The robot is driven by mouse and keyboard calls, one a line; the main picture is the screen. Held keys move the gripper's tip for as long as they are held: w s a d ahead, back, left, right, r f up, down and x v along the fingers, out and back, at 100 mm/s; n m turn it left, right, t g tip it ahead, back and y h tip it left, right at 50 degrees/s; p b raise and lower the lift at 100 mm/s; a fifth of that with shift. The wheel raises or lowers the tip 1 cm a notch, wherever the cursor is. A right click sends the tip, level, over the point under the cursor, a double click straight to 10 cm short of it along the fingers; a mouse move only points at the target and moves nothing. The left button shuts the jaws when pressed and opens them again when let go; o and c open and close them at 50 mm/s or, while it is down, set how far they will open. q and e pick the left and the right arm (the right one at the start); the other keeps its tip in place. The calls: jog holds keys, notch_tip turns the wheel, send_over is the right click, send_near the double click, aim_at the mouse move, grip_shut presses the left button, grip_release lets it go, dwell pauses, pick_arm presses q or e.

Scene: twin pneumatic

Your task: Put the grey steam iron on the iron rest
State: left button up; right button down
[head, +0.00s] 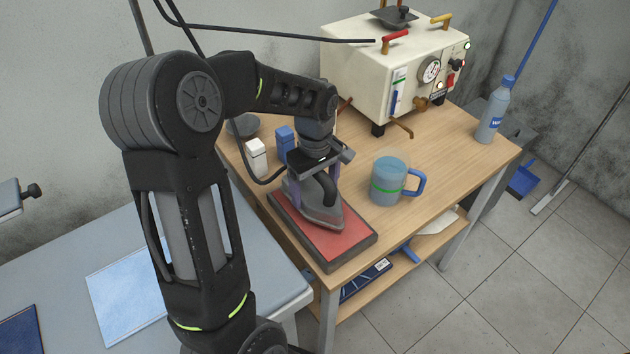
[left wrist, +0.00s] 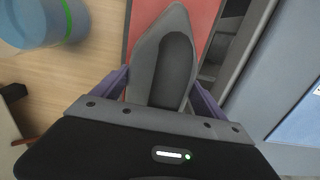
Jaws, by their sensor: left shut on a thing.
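The grey steam iron (head: 318,212) is over the red iron rest (head: 341,243), which lies at the front of the wooden table. My left gripper (head: 314,178) is shut on the iron from above, with its purple fingers on either side of the handle. The left wrist view shows the iron (left wrist: 146,62) between the fingers, with the red pad of the rest (left wrist: 198,28) beneath. I cannot tell whether the iron's sole touches the pad. My right gripper is in neither view.
A blue mug (head: 388,181) stands just right of the rest. A cream steam boiler (head: 358,70) and a water bottle (head: 492,112) stand farther back. White and blue containers (head: 256,156) stand behind my gripper. The grey ironing board (head: 50,265) is at left.

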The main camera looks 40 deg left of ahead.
pick_arm(q)
jog(key=shift+w+f, duration=0.1)
jog(key=shift+f, duration=0.8)
jog(key=shift+f, duration=0.1)
jog(key=o, duration=2)
jog(key=shift+f, duration=0.1)
notch_tip(320, 180, up, 12)
jog(key=shift+r+b, duration=0.15)
jog(key=shift+b, duration=0.2)
